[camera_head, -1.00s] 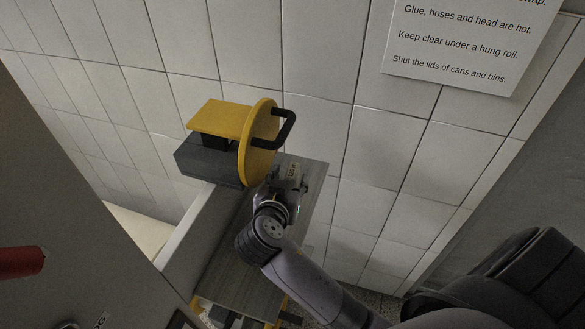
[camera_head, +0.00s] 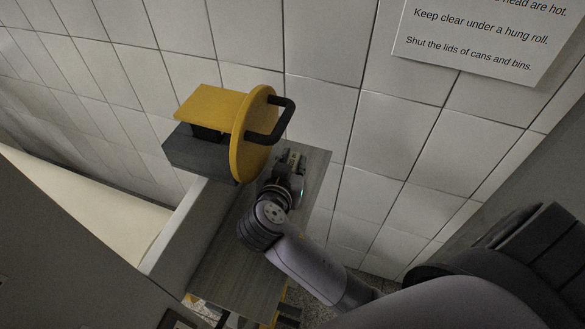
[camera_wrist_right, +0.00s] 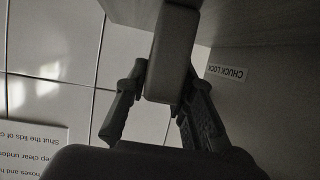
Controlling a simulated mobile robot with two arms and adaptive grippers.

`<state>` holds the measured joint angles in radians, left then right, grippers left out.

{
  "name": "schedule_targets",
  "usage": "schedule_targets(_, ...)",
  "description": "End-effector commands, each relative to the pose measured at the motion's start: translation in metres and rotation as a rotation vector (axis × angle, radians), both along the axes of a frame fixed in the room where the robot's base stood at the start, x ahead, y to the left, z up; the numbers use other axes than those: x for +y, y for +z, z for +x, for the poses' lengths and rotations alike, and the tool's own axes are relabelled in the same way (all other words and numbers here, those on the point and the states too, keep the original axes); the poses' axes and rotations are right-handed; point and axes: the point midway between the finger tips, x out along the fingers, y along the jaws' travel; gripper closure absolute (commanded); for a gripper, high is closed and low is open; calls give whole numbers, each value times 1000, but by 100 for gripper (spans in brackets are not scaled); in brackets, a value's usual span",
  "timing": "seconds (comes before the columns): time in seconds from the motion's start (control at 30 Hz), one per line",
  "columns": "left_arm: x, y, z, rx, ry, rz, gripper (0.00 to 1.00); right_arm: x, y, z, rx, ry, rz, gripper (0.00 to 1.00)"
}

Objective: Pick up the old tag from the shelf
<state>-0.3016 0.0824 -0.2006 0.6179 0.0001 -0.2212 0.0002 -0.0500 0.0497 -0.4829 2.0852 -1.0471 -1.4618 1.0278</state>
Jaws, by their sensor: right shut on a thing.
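My right gripper (camera_head: 292,158) is at the far end of the grey wood-grained shelf surface (camera_head: 245,265), close to the yellow disc. I cannot tell whether this bar is the old tag. A small label reading "CHUCK LOCK" (camera_wrist_right: 227,72) sits upside down on a grey face to the right of the fingers. My left gripper is not in view.
A yellow disc (camera_head: 250,140) with a black handle (camera_head: 285,118) stands beside the right gripper, with a yellow plate (camera_head: 210,105) and grey block (camera_head: 195,150) behind. A tiled wall (camera_head: 330,70) bearing a paper notice (camera_head: 480,40) borders the shelf.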

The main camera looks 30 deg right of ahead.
Motion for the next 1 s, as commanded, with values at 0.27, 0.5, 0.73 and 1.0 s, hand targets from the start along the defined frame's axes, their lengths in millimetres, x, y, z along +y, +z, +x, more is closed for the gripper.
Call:
schedule_targets(0.27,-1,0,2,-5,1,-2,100,0,0,0,0,0,0,100)
schedule_targets(0.5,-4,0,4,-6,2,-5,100,0,0,0,-1,0,-1,100)
schedule_targets(0.73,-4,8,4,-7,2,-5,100,-4,9,-5,-1,-2,2,100)
schedule_targets(1.0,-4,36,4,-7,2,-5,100,-5,44,-6,-3,-3,3,100)
